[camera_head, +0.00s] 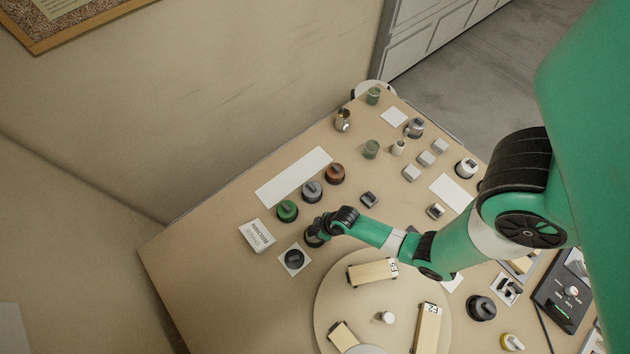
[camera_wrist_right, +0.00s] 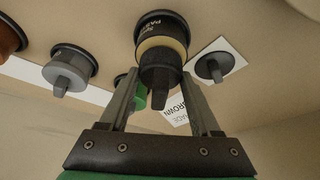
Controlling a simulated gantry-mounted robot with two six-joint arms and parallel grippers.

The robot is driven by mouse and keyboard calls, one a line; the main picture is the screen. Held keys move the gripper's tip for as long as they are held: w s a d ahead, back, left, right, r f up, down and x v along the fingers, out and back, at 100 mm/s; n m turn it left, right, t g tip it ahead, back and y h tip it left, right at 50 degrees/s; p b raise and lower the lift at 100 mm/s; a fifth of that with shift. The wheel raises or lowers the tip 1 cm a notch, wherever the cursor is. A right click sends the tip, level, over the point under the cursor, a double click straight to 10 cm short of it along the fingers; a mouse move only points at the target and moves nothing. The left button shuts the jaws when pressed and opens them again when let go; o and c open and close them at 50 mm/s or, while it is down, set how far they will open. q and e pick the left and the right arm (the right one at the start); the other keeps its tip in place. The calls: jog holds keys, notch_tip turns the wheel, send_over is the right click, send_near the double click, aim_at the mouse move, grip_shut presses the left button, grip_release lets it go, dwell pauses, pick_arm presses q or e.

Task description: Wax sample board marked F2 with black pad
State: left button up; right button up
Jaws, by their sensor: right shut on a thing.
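The board marked F2 (camera_head: 428,328) lies on the round cream turntable (camera_head: 330,300), on its right side. My right gripper (camera_head: 324,229) is beyond the turntable, low over the bench, shut on the grip of a round black pad (camera_head: 312,241). In the right wrist view, the fingers (camera_wrist_right: 160,78) stand on either side of the pad's dark grip, and the black pad (camera_wrist_right: 160,28) shows a pale yellow band. Lettering on it is only partly readable. Whether the pad touches the bench I cannot tell. My left gripper is not in view.
Green (camera_head: 287,211), grey (camera_head: 312,191) and brown (camera_head: 334,174) pads stand in a row behind. A black-topped piece (camera_head: 294,258) sits on a white card, beside a shade card (camera_head: 257,236). Two other boards (camera_head: 372,271) (camera_head: 343,336) and a small white piece (camera_head: 386,317) share the turntable.

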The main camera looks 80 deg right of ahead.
aim_at(311, 228)
jog(key=shift+f+b, duration=0.45)
jog(key=shift+f, duration=0.2)
dwell(1.3)
jog(key=shift+r, duration=0.15)
notch_tip(311, 228, up, 7)
jog(key=p, duration=0.7)
